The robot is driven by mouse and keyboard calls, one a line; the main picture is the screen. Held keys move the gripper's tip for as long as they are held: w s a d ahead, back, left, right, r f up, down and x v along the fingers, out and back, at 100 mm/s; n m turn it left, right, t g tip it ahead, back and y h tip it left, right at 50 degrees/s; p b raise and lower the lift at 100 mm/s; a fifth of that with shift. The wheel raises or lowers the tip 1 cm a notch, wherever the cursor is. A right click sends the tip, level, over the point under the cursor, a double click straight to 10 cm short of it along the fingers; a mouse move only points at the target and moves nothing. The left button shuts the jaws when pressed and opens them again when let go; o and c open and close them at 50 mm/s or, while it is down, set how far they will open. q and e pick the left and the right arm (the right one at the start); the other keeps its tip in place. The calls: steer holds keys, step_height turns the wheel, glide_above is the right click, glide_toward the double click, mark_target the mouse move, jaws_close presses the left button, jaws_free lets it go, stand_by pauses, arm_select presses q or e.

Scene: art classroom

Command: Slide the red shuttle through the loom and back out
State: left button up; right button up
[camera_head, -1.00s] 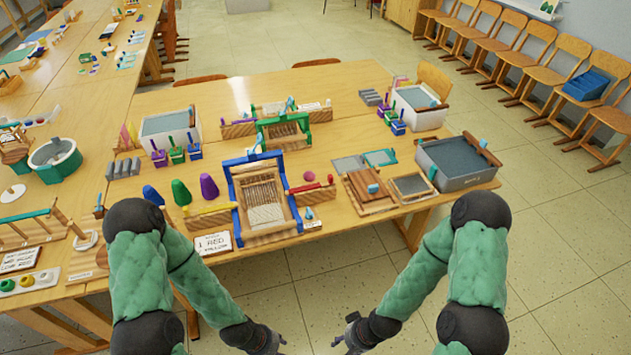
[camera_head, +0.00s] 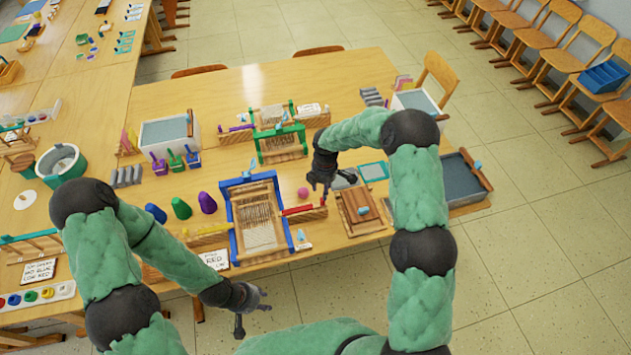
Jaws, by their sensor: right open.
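The blue-framed loom (camera_head: 258,222) with pale warp threads stands near the front edge of the table. The red shuttle (camera_head: 297,210) lies at its right side on a wooden rest (camera_head: 313,214), pointing toward the loom. My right gripper (camera_head: 322,188) is open and empty, fingers down, above and a little behind the right end of the shuttle and not visibly touching it. My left gripper (camera_head: 254,308) is low in front of the table edge, with its fingers spread and nothing in them.
A pink ball (camera_head: 303,192) lies just behind the shuttle. A green loom (camera_head: 280,141) stands behind. A wooden frame (camera_head: 360,211) and grey tub (camera_head: 462,183) are to the right.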

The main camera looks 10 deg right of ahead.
mark_target(303, 207)
steer(key=shift+n, duration=0.3)
steer(key=f, duration=0.6)
steer(key=w+f, duration=0.1)
steer(key=f, duration=0.2)
steer(key=shift+w+d+f, duration=0.1)
steer(key=shift+d+f, duration=0.05)
jaws_close()
